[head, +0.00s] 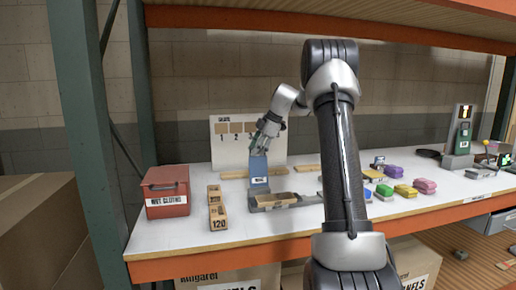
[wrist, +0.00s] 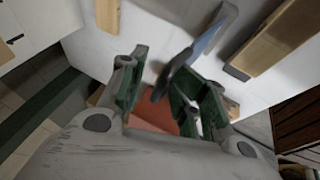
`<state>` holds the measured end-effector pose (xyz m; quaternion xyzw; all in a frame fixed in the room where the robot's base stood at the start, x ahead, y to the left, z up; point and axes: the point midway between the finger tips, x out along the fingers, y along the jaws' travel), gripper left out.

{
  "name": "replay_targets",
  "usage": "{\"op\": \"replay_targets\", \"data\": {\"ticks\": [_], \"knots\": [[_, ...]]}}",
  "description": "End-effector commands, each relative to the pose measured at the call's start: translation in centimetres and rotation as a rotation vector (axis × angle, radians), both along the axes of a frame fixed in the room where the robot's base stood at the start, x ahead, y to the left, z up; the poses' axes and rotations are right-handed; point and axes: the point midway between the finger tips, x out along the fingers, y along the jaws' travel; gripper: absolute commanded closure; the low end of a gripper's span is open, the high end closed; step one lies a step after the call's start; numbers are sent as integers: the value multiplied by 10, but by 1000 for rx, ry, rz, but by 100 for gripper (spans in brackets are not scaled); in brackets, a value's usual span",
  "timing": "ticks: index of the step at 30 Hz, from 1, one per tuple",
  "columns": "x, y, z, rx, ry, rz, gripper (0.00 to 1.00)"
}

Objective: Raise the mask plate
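The mask plate appears to be the blue upright plate (head: 258,168) with a small white label, standing at the back of a shallow grey tray (head: 288,199) in the head view. In the wrist view the blue plate (wrist: 206,42) is seen nearly edge-on, with its near end by the gap between my fingers. My gripper (head: 258,148) is just above the plate's top edge, pointing down. In the wrist view my gripper (wrist: 160,90) has its green-padded fingers apart. I cannot tell whether either finger touches the plate.
A white numbered board (head: 226,155) stands close behind. A red box (head: 166,190) and wooden blocks (head: 217,216) are to the left. Wooden strips (head: 306,169) lie on the white shelf (head: 160,233). Coloured blocks (head: 425,186) and a dark device (head: 462,135) are to the right.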

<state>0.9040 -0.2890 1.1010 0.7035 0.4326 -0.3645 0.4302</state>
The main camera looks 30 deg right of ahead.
Motion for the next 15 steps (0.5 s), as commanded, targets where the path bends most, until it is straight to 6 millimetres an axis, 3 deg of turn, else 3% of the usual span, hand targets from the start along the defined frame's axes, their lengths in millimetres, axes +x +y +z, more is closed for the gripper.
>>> {"op": "replay_targets", "data": {"ticks": [9, 15], "knots": [[-1, -3, 3, -3, -4, -4, 70], [-10, -12, 29, -5, -8, -6, 70]]}}
